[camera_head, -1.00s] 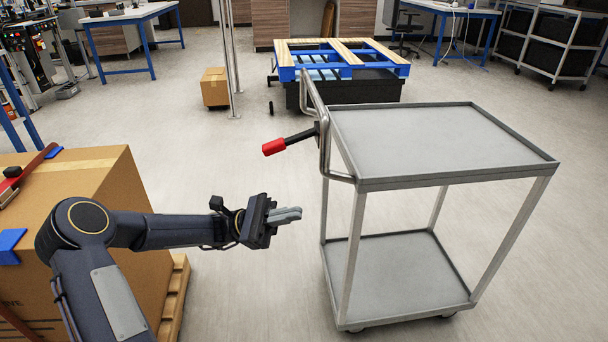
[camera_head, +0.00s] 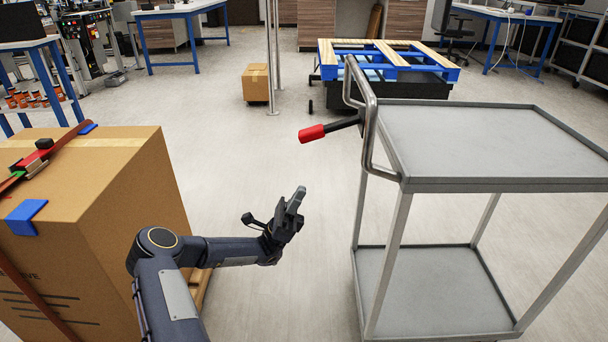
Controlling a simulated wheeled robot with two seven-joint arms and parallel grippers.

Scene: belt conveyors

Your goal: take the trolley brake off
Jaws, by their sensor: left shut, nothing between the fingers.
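The grey two-shelf trolley (camera_head: 480,150) stands at the right, with a bent metal handle (camera_head: 369,125) on its left end. A black brake lever with a red grip (camera_head: 312,133) sticks out to the left from beside the handle, its red end tilted slightly down. My left gripper (camera_head: 297,200) is shut and empty, pointing up and slightly right. In the picture it lies below the red grip and left of the trolley, apart from both. My right gripper is not in view.
A large cardboard box (camera_head: 130,215) on a wooden pallet stands at the left, close to my left arm. A blue pallet (camera_head: 385,70) on a dark base and a small box (camera_head: 256,84) beside metal posts are behind. Floor between box and trolley is clear.

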